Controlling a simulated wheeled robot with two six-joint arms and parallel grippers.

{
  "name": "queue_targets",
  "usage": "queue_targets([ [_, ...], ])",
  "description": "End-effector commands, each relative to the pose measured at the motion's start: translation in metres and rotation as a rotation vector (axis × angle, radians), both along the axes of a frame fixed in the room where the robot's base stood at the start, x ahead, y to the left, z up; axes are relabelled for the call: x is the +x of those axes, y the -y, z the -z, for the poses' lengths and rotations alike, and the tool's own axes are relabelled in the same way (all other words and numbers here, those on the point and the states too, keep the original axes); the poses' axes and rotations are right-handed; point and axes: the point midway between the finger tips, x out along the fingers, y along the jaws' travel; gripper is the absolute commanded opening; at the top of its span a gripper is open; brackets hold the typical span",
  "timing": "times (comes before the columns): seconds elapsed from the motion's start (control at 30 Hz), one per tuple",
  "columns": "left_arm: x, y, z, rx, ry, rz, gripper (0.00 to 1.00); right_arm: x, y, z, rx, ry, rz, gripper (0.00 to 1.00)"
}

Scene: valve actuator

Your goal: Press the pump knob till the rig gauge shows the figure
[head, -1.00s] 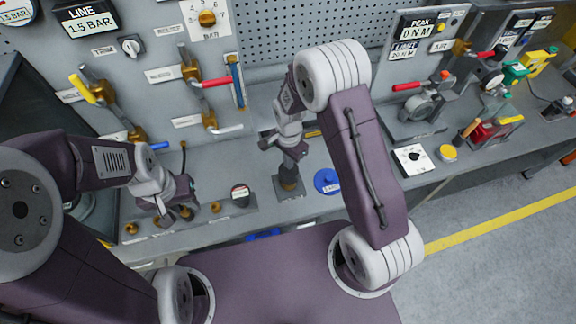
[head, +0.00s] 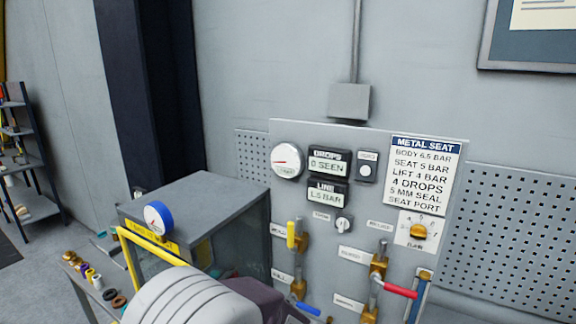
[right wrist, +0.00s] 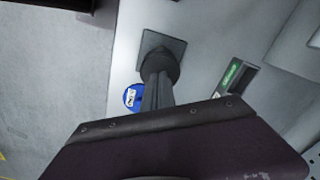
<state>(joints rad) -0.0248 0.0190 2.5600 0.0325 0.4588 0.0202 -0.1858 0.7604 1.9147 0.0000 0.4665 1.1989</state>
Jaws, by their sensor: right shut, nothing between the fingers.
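The pump knob seems to be the dark round knob (right wrist: 160,62) on a square grey plate in the right wrist view. My right gripper (right wrist: 158,88) is shut and empty, its fingers lined up over the knob; whether they touch it I cannot tell. In the head view a white round dial (head: 287,161) with a red needle hangs on the panel, and a blue-rimmed gauge (head: 158,218) stands at the left. Which is the rig gauge I cannot tell. The line display (head: 326,195) reads 1.5 BAR. My left gripper is out of view.
A card (head: 424,175) headed METAL SEAT lists body 6.5 bar, seat 5 bar, lift 4 bar, 4 drops. The drops display (head: 328,163) reads 0. Valves with yellow (head: 291,235), red (head: 400,291) and blue handles line the panel. A blue labelled disc (right wrist: 130,96) lies beside the knob.

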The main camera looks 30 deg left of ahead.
Motion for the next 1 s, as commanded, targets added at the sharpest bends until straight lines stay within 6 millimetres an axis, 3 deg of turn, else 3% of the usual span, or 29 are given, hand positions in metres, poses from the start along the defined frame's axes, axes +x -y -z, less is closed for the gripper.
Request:
queue_targets([
  [1.0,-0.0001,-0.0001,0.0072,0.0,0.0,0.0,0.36,0.0,0.0,0.0092,0.0,0.0,0.0,0.0],
])
